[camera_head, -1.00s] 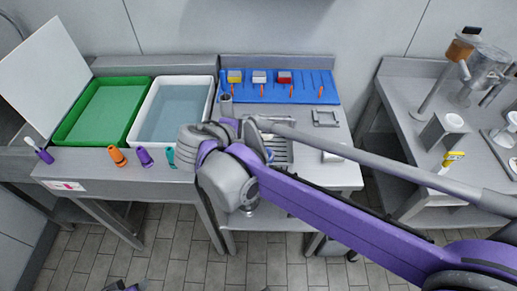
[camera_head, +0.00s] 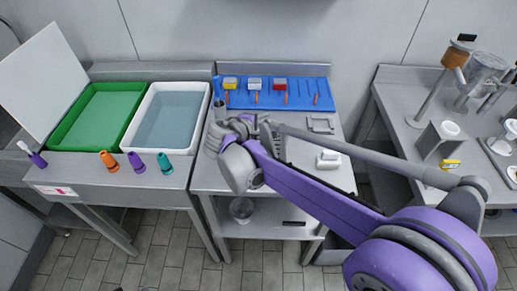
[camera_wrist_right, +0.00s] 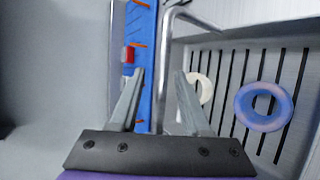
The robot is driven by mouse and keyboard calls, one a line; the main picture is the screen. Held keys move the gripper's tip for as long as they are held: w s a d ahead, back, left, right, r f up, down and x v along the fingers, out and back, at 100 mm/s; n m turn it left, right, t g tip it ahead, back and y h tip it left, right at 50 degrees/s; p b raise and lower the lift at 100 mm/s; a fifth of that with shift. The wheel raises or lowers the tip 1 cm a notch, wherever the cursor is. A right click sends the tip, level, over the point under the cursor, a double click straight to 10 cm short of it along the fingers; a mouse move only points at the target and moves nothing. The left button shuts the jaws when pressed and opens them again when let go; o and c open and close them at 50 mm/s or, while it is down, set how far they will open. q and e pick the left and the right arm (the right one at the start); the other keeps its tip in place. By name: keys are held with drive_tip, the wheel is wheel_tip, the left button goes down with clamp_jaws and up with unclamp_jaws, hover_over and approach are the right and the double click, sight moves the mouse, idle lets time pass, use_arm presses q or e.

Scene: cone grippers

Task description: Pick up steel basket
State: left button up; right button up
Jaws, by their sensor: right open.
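The steel basket (camera_wrist_right: 228,65), a grey slotted tray, fills the right side of the right wrist view. Its bent metal bar handle (camera_wrist_right: 186,12) runs down between the fingers of my right gripper (camera_wrist_right: 160,85). The gripper is open, with a finger on each side of the bar; I cannot tell whether either touches it. A blue-purple ring (camera_wrist_right: 264,107) and a white ring (camera_wrist_right: 200,89) show over the slots. In the head view my right arm covers most of the basket and the gripper's fingertips. My left gripper is not in view.
A blue mat (camera_head: 300,95) with several coloured blocks and orange tools lies at the back of the table. A steel cup (camera_head: 219,107) stands at its left. A white item (camera_head: 328,158) sits to the right. Green (camera_head: 62,135) and white (camera_head: 137,143) tubs stand left.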

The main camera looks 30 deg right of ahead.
clamp_jaws()
idle(1.4)
